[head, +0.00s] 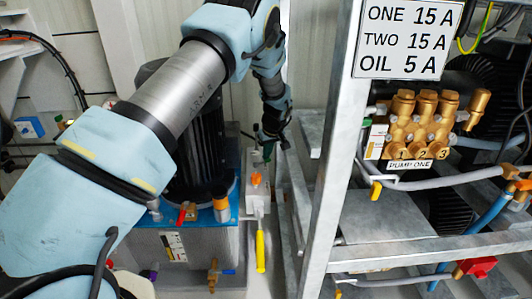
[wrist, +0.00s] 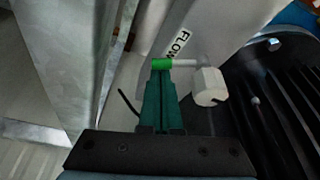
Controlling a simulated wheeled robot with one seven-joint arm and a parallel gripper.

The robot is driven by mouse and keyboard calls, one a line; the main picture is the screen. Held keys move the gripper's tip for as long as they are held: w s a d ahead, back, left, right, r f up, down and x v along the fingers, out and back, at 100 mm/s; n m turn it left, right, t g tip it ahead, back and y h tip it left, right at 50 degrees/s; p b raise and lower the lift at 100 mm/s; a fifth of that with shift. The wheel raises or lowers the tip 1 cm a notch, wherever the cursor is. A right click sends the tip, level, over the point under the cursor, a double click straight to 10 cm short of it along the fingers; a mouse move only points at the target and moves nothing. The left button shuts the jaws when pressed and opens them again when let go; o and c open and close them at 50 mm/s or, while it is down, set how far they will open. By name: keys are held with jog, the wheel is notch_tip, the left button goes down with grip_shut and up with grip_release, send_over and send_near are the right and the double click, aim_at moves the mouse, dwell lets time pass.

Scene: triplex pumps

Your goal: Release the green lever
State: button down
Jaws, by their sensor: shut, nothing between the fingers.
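The green lever (wrist: 161,63) is a small green grip on the end of a thin white rod in the wrist view. The rod runs right to a white faceted fitting (wrist: 209,87). My gripper (wrist: 162,78) has its teal fingers together with nothing between them. The fingertips lie right at the near side of the green grip; whether they touch it I cannot tell. In the head view my gripper (head: 266,145) points down above a white block (head: 257,186) behind the pump frame. The lever is too small to make out clearly there.
A grey metal frame post (head: 335,150) stands close to the right of my gripper. A dark ribbed motor (wrist: 285,90) is to the right in the wrist view. A yellow handle (head: 260,252) hangs below the white block. Brass pump one (head: 420,125) sits right of the post.

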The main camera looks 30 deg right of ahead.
aim_at(269, 161)
jog(key=shift+s+r+m+h+p, duration=0.1)
jog(key=shift+s+m+h+p, duration=0.45)
jog(key=shift+m, duration=0.65)
jog(key=s+m+p, duration=0.1)
jog(key=m, duration=0.1)
jog(key=s+a+m+g+h+p, duration=0.1)
jog(key=m, duration=0.2)
jog(key=s+m+h+p, duration=0.1)
jog(key=m, duration=0.2)
jog(key=shift+s+a+g+p, duration=0.1)
jog(key=shift+a+g+p, duration=0.05)
jog(key=shift+g+p, duration=0.2)
jog(key=shift+s+a, duration=0.1)
jog(key=shift+s, duration=0.05)
